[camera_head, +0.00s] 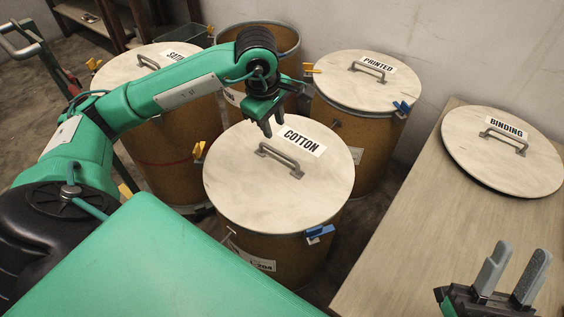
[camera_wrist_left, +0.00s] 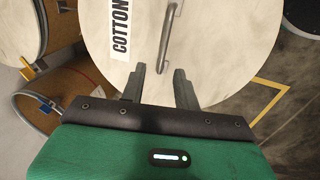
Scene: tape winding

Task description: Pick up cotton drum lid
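The cotton drum lid (camera_head: 262,196) is a round pale disc labelled COTTON, lying on its brown drum (camera_head: 262,247) in the middle of the head view. Its grey bar handle (camera_head: 279,160) stands near the label. My left gripper (camera_head: 273,127) is above the back part of the lid, behind the handle, with its fingers pointing down, apart and empty. In the left wrist view the two fingers (camera_wrist_left: 158,82) are spread over the lid (camera_wrist_left: 220,45), short of the handle (camera_wrist_left: 171,35). My right gripper (camera_head: 512,276) is at the lower right over the table, its fingers apart and empty.
A BINDING lid (camera_head: 500,165) lies on the wooden table (camera_head: 420,235) at the right. A PRINTED drum lid (camera_head: 358,92) is behind, and a SATIN drum lid (camera_head: 140,70) is behind left. An open drum (camera_head: 262,28) stands between them. Blue clips (camera_head: 320,233) project from the rims.

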